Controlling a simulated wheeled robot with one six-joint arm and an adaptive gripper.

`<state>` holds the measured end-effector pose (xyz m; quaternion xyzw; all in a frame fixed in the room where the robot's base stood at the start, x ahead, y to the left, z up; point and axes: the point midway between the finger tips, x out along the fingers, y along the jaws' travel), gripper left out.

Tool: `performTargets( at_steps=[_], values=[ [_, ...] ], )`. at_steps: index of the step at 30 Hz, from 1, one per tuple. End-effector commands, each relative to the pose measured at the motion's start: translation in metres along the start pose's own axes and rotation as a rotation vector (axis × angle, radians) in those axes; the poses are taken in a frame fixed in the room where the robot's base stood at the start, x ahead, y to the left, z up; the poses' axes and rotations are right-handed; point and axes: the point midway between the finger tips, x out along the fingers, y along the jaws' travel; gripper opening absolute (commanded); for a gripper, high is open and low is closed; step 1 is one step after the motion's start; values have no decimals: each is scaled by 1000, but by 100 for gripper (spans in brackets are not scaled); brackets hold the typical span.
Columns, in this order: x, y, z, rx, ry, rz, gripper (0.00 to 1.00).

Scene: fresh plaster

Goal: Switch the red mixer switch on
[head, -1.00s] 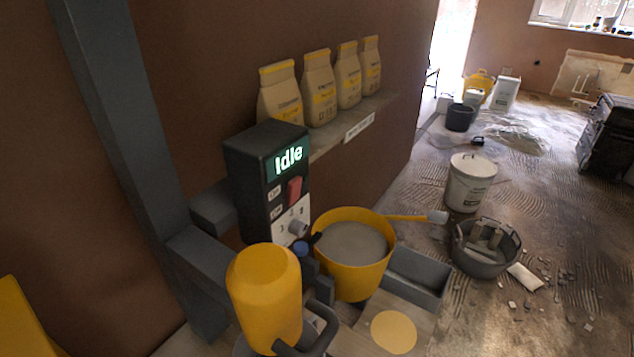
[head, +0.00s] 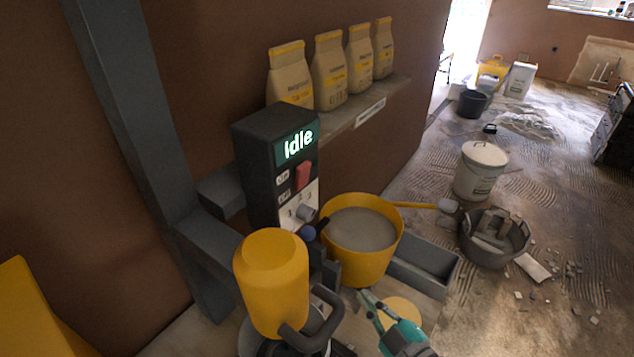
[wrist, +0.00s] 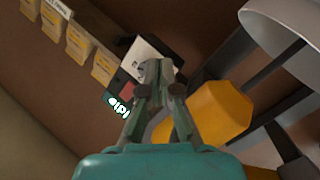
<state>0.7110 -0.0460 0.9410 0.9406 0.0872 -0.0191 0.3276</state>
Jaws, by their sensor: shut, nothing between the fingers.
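The red mixer switch (head: 303,175) is on the front of a dark control box (head: 262,160), below a lit screen that reads "Idle". In the wrist view the red switch (wrist: 127,90) shows just left of my fingers, and the screen (wrist: 119,107) is beside it. My gripper (head: 368,298) is at the bottom of the head view, below and to the right of the box and in front of the yellow bucket. It is shut and empty, apart from the switch. In the wrist view my gripper (wrist: 161,64) points toward the box.
The yellow mixer motor (head: 271,285) stands below the box, with dark handles. Several bags (head: 329,75) line the shelf. A grey tray (head: 425,270) lies beside the bucket.

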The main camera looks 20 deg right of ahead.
Motion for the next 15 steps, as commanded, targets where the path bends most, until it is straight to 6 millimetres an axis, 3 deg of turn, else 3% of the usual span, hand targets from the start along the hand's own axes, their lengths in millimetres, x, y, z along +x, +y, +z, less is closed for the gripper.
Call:
performTargets(
  at_steps=[6,15],
  values=[
    [23,39,-28,-184,121,-10,0],
    [37,90,-72,-487,304,-7,0]
  ],
)
